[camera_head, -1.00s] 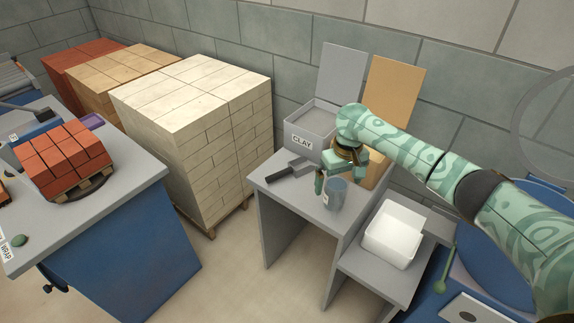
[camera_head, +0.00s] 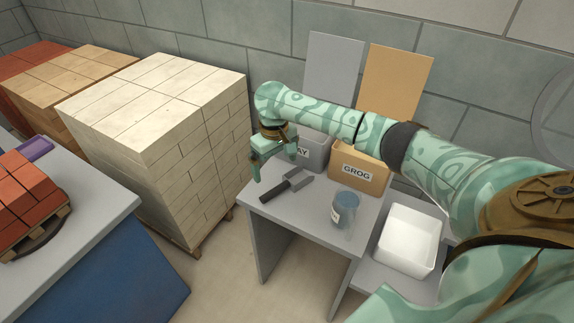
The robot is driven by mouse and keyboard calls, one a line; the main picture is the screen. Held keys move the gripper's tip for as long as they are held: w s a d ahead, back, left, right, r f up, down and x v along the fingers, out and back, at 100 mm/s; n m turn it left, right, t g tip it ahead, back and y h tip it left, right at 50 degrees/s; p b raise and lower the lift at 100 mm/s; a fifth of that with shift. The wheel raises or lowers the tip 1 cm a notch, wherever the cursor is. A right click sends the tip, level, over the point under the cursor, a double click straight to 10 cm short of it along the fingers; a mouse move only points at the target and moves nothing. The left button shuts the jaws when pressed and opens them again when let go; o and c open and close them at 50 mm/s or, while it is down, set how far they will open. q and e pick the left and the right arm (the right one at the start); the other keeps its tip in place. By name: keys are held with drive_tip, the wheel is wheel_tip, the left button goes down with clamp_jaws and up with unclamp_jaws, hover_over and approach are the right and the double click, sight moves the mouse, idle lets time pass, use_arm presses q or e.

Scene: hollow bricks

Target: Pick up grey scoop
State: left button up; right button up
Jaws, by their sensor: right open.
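The grey scoop (camera_head: 298,181) lies on the grey table (camera_head: 290,222), its black handle pointing to the lower left. My right gripper (camera_head: 268,172) is open and empty, just to the upper left of the scoop and apparently above the table. Its fingers point down and do not appear to hold anything. The left gripper is out of view.
A clear cup (camera_head: 346,208) stands right of the scoop. A white tub (camera_head: 409,238) is at right. A tall stack of cream bricks (camera_head: 160,130) stands close on the left.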

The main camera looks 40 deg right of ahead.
drive_tip(key=b, duration=0.2)
hover_over(275, 188)
wheel_tip(275, 188, down, 4)
drive_tip(key=shift+s+f, duration=0.1)
drive_tip(key=shift+s, duration=0.05)
drive_tip(key=shift+s+f, duration=0.1)
drive_tip(key=shift+f, duration=0.2)
wheel_tip(275, 188, down, 5)
drive_tip(key=b, duration=0.4)
drive_tip(key=shift+f, duration=0.2)
drive_tip(key=shift+r, duration=0.25)
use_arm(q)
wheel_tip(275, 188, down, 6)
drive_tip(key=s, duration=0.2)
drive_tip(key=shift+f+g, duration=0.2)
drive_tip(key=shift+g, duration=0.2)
use_arm(e)
drive_tip(key=c, duration=0.6)
